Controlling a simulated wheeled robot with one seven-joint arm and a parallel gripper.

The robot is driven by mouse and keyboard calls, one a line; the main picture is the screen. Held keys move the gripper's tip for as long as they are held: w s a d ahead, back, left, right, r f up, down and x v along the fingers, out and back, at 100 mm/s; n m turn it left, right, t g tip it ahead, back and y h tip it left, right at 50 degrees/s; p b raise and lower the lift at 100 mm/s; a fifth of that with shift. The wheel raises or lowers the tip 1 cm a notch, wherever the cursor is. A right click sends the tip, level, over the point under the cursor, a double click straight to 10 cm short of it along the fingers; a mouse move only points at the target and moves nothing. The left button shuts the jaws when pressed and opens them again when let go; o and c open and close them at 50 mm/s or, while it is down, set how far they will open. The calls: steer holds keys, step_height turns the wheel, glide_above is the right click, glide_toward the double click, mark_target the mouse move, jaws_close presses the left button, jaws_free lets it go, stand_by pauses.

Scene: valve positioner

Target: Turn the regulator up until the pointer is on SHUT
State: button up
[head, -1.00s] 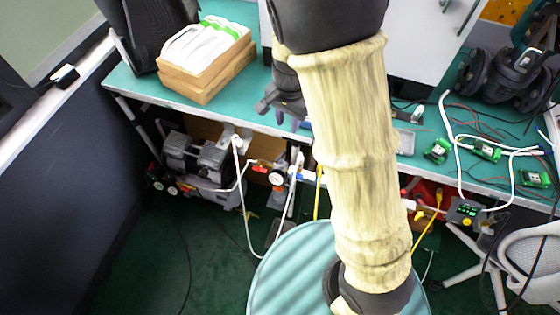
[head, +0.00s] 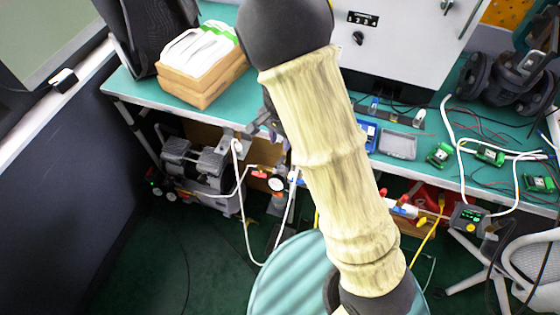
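The regulator, as best I can tell, is the small assembly with a round white gauge (head: 277,184) and red parts below the bench's front edge, left of my arm. A white hose runs to it. Its knob is too small to make out clearly. My gripper (head: 268,122) shows only as a dark grey piece at the bench's front edge, above the gauge and apart from it. My arm hides most of it, so its fingers cannot be judged. The pointer and the SHUT mark cannot be read anywhere in this view.
A grey compressor (head: 200,165) stands under the green bench (head: 222,105). A white cabinet (head: 400,45) with a black knob stands behind my arm. A grey tray (head: 397,144) and several green boards (head: 488,155) lie at right.

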mark_target(280, 160)
step_height(280, 160, down, 11)
steer(key=shift+f+b, duration=0.15)
steer(key=shift+b, duration=0.55)
jaws_close()
